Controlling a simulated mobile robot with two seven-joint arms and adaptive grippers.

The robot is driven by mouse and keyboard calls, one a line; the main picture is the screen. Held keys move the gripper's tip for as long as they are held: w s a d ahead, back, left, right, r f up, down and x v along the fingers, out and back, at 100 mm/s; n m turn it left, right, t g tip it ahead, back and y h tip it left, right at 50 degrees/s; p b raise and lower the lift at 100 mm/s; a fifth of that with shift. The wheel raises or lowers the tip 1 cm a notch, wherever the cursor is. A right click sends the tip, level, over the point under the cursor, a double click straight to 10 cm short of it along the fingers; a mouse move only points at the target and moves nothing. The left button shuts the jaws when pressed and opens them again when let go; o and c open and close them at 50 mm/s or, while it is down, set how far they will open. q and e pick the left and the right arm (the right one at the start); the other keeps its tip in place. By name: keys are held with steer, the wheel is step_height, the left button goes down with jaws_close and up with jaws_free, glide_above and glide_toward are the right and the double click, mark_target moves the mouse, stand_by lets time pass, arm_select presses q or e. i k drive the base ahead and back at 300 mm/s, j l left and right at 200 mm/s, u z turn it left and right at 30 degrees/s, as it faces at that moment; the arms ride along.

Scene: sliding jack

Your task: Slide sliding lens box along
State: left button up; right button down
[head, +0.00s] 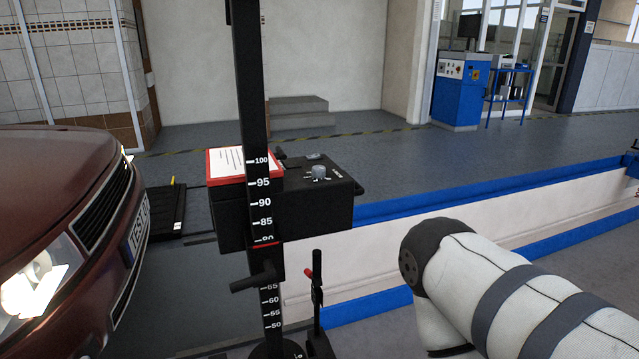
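The sliding lens box (330,210) is a black box on a dark upright post (247,80) with a white number scale. A red clipboard with a white sheet (236,163) and a grey knob (319,171) are on its top. A red line crosses the post just under the 80 mark, near the box's lower edge. A black handle (255,281) sticks out from the post below the box. My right arm comes in at the lower right, apart from the box. Neither gripper shows in the head view.
A dark red car (60,190) with a lit headlight stands close at the left. A blue-edged white ledge (480,225) runs behind. A blue cabinet (459,90) stands at the back right.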

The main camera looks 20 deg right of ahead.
mark_target(305, 206)
steer(key=i+l+u, duration=0.1)
steer(key=l+u, duration=0.15)
steer(key=l, duration=1.2)
steer(key=l+u, duration=0.25)
steer(key=l, duration=1.25)
